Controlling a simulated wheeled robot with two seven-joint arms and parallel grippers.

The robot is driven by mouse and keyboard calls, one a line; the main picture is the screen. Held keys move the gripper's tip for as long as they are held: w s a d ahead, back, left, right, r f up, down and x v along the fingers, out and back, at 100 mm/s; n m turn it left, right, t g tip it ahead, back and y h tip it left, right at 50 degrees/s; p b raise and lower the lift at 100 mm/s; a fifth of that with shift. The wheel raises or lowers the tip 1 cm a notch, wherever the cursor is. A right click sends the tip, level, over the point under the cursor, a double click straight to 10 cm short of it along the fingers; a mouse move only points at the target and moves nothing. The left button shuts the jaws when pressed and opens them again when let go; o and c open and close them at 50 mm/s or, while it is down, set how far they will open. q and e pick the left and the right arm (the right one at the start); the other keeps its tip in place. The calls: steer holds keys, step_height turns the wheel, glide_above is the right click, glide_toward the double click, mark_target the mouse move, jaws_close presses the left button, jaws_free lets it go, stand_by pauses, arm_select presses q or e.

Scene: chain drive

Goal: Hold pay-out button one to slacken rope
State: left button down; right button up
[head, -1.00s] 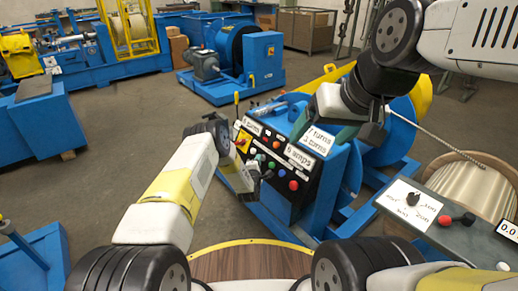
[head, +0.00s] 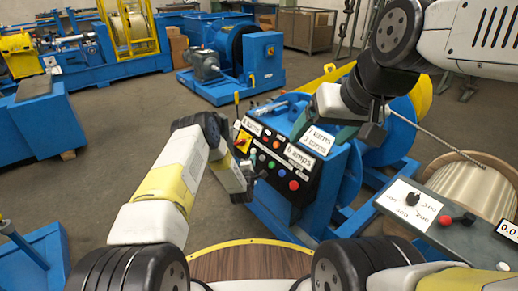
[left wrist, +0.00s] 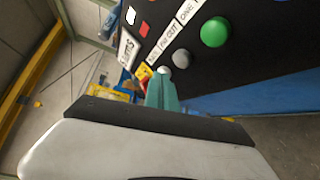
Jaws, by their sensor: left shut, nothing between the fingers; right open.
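The black control panel (head: 273,160) on the blue cabinet carries several coloured buttons and white labels. My left gripper (head: 257,177) is in front of the panel's lower left part in the head view. In the left wrist view its teal fingers (left wrist: 163,90) are shut with nothing between them. Their tips are at or just in front of a pale button (left wrist: 165,71); contact cannot be told. A grey button (left wrist: 181,58) and a green button (left wrist: 215,31) lie beside it, near a partly readable "pay out one" label (left wrist: 170,34). My right gripper (head: 352,133) is open above the cabinet's right side.
A rope (head: 425,135) runs to a pale drum (head: 470,185) at the right. A grey desk (head: 450,232) with a red-knobbed lever is at the front right. Open floor lies left of the cabinet.

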arm_select(q)
steer(key=shift+s+a+r, duration=0.4)
steer(key=shift+s+a, duration=0.05)
steer(key=shift+a, duration=0.15)
steer(key=shift+s+a+r, duration=0.35)
steer(key=shift+s+a, duration=0.05)
steer(key=shift+a, duration=0.15)
step_height(320, 180, up, 17)
steer(key=w+a+m+g, duration=0.2)
steer(key=w+m, duration=0.1)
steer(key=m, duration=0.2)
steer(key=s+a+r+m+g, duration=0.25)
steer(key=s+r, duration=0.25)
steer(key=r, duration=0.3)
steer(key=s+a+r+m+g, duration=0.1)
steer(key=s+a+r+m, duration=0.15)
steer(key=s+r, duration=0.4)
steer(key=s+a+r+m+g, duration=0.1)
steer(key=s+a+r+m, duration=0.1)
steer(key=s, duration=1)
steer(key=s+a+r+m+g, duration=0.2)
steer(key=s+r+m, duration=0.2)
steer(key=s, duration=0.8)
steer(key=s+a+r+m+g+y, duration=0.1)
steer(key=s+a+r+m, duration=0.1)
steer(key=s, duration=1.1)
step_height(320, 180, up, 2)
steer(key=shift+m+g, duration=0.35)
steer(key=shift+m, duration=0.25)
